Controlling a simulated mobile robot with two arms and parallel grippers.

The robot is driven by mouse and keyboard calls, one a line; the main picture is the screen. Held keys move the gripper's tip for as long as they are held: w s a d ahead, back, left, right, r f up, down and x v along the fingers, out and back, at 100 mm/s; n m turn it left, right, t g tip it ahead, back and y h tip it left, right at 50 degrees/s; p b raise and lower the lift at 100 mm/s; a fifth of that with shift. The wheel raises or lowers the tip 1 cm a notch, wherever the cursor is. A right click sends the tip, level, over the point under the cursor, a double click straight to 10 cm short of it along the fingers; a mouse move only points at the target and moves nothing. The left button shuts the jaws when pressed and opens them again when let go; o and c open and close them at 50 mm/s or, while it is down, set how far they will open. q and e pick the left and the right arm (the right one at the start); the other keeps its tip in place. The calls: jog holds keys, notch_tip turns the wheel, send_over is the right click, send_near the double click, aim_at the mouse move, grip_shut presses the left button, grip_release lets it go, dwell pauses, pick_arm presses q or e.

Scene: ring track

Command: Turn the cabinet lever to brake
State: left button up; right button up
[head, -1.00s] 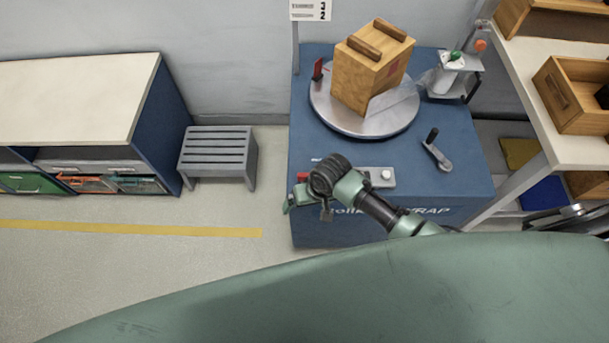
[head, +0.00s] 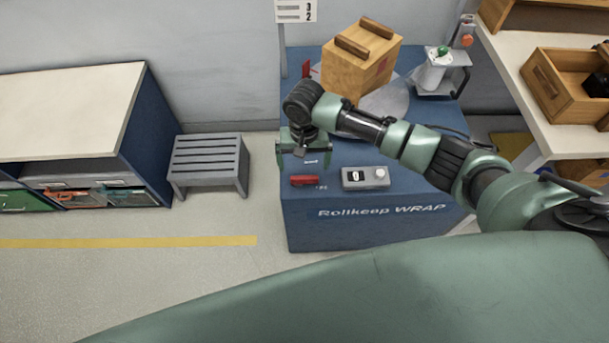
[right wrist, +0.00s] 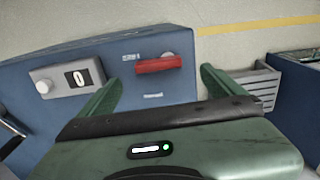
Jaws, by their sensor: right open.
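The cabinet lever is a red bar (head: 303,181) at the front left of the blue cabinet (head: 300,225). It also shows in the right wrist view (right wrist: 158,65), lying roughly crosswise, with a small label on either side too small to read. My right gripper (head: 303,158) is open and empty above the cabinet's front left corner, just behind the lever in the head view. In the right wrist view, the lever lies ahead of and between the two spread fingers (right wrist: 162,77), apart from them. My left gripper is out of view.
A grey control box (head: 366,178) with a knob and small display sits right of the lever. A wooden box (head: 358,65) stands on the turntable behind, partly hidden by my right arm. A slatted stool (head: 208,160) stands left of the cabinet, with clear floor in front.

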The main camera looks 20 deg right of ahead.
aim_at(304, 177)
jog(key=shift+d, duration=0.15)
notch_tip(304, 177, down, 8)
jog(key=shift+r, duration=0.25)
jog(key=c, duration=1.4)
